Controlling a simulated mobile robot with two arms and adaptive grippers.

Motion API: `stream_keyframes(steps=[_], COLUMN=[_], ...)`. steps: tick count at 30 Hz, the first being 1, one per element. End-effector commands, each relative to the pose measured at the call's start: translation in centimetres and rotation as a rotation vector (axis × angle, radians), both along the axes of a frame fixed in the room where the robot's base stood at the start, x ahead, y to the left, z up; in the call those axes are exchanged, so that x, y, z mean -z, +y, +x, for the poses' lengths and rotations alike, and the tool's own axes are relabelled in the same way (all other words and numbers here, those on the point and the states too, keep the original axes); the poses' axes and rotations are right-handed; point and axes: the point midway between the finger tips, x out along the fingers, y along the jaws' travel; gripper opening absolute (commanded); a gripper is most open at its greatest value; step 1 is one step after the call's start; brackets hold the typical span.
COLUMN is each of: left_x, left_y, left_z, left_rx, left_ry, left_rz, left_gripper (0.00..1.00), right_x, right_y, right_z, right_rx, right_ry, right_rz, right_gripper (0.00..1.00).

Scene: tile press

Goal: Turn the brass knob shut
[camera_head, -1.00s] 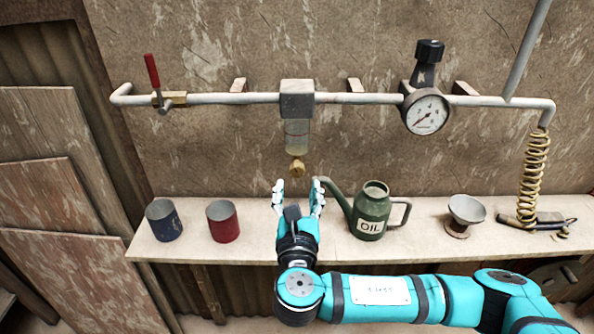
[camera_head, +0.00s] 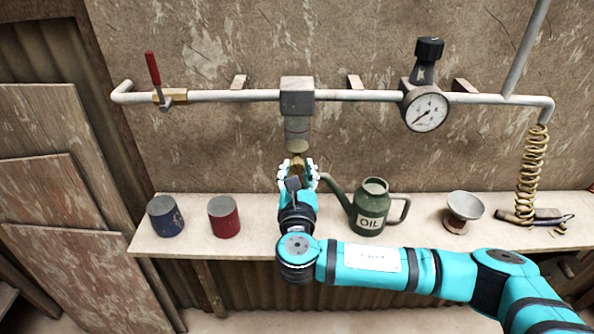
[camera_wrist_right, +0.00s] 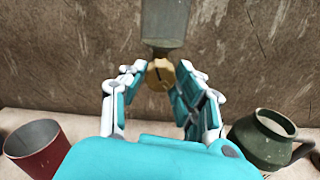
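The brass knob (camera_head: 297,161) hangs under the clear bowl (camera_head: 297,132) of the filter block on the wall pipe. It also shows in the right wrist view (camera_wrist_right: 160,75), between the fingers, with a dark slot on it. My right gripper (camera_head: 298,166) reaches up from below with its fingers on either side of the knob. In the wrist view a gap shows at the left finger, and the right finger is close to the knob; contact there I cannot tell. The fingers are spread. My left gripper is not in view.
A green oil can (camera_head: 370,210) stands right of my right gripper, its spout close by. A red can (camera_head: 223,217), a blue can (camera_head: 165,216) and a funnel (camera_head: 464,208) stand on the shelf (camera_head: 262,242). A gauge (camera_head: 426,110) and a red-handled valve (camera_head: 153,72) sit on the pipe.

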Motion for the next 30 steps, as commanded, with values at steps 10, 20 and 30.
stream_keyframes(steps=[10,20,30], left_x=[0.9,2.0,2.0], left_y=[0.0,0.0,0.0], left_z=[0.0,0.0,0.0], left_rx=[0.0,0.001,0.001], left_ry=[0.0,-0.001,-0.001], left_rz=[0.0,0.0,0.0], left_gripper=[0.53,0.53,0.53], right_x=[0.5,0.1,0.0], right_y=[0.1,0.0,0.0], right_z=[-0.1,0.0,0.0], right_rx=[0.0,0.0,0.0], right_ry=[0.005,0.001,0.0], right_rz=[0.114,0.413,0.414], right_gripper=[0.0,0.0,0.41])
